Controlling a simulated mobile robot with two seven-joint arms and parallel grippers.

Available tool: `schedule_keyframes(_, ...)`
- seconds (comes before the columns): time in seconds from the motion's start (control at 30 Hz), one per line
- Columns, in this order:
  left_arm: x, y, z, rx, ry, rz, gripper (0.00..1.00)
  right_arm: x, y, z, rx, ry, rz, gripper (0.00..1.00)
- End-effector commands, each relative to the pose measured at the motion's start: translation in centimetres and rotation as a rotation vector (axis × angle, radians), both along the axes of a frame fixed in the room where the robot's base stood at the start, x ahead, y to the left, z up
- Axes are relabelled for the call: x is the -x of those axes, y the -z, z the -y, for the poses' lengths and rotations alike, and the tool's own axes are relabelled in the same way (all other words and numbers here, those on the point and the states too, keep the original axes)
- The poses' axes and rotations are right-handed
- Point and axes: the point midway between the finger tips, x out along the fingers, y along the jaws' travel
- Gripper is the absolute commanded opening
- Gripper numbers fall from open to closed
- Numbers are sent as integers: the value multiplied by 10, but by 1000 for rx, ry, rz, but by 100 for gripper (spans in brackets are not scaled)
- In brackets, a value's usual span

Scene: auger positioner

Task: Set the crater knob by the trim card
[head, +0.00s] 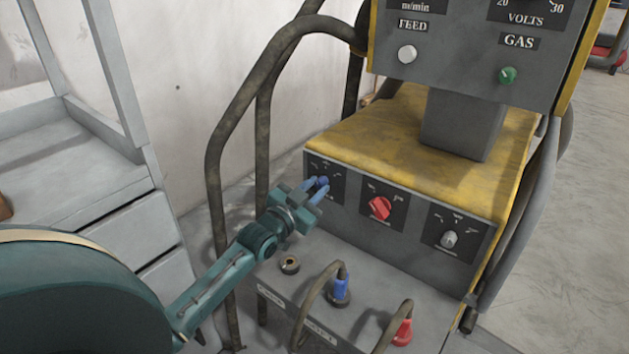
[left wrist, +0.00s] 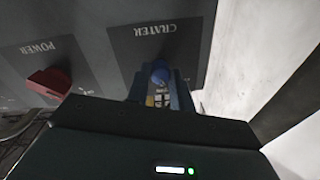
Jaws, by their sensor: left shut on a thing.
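The crater knob (left wrist: 160,72) is blue and sits on a dark plate lettered CRATER in the left wrist view, which shows the panel upside down. In the head view the blue knob (head: 323,181) is at the left end of the yellow-topped machine's front panel. My left gripper (head: 316,190) reaches it from the front left and is shut on it. The fingers (left wrist: 160,95) partly cover the knob, so its pointer direction cannot be told. I cannot make out a trim card in either view. My right gripper is out of view.
A red POWER knob (head: 380,208) sits right of the crater knob, with a grey knob (head: 448,239) beyond. Below, blue (head: 339,291) and red (head: 402,331) cable plugs stand on a grey ledge. A thick bent tube (head: 213,160) rises left of the machine.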

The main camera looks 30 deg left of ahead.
Motion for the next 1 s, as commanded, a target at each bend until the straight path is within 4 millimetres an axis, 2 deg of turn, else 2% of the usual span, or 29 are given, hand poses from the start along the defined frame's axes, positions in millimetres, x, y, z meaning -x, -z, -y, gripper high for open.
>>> schedule_keyframes(0.2,0,-3,0,-175,0,13,0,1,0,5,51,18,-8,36)
schedule_keyframes(0.5,0,-2,-1,-331,-1,28,0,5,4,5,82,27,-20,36)
schedule_keyframes(1.0,-1,0,-1,-387,-1,33,0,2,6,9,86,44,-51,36)
